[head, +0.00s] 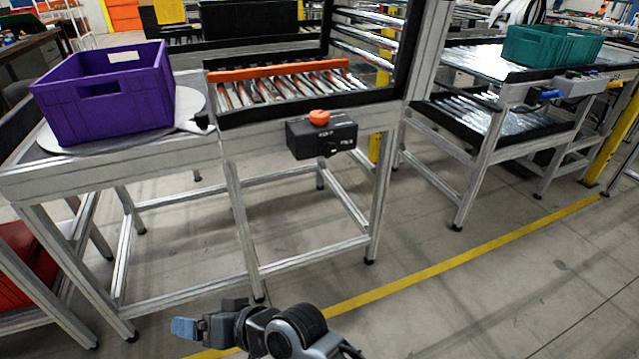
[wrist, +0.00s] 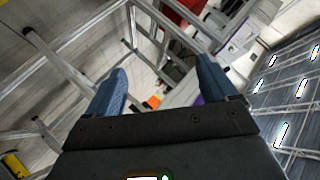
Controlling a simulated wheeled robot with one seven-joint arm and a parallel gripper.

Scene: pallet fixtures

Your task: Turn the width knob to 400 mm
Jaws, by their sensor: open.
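A black control box (head: 321,138) is fixed to the front of the roller stand. An orange round knob (head: 319,117) sits on top of the box. A small dark knob or lever shows low on the box's front face, between white markings too small to read. I cannot tell which one sets the width, nor any setting. My gripper (head: 184,328) is in the lower part of the head view, well below and left of the box, touching nothing. In the wrist view its two blue fingers (wrist: 160,82) are spread with nothing between them.
A purple crate (head: 105,97) stands on a round plate left of the rollers. An orange bar (head: 277,70) lies across the roller bed. A teal crate (head: 550,46) is on the right stand. Metal legs and braces stand below the box. The floor in front is clear.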

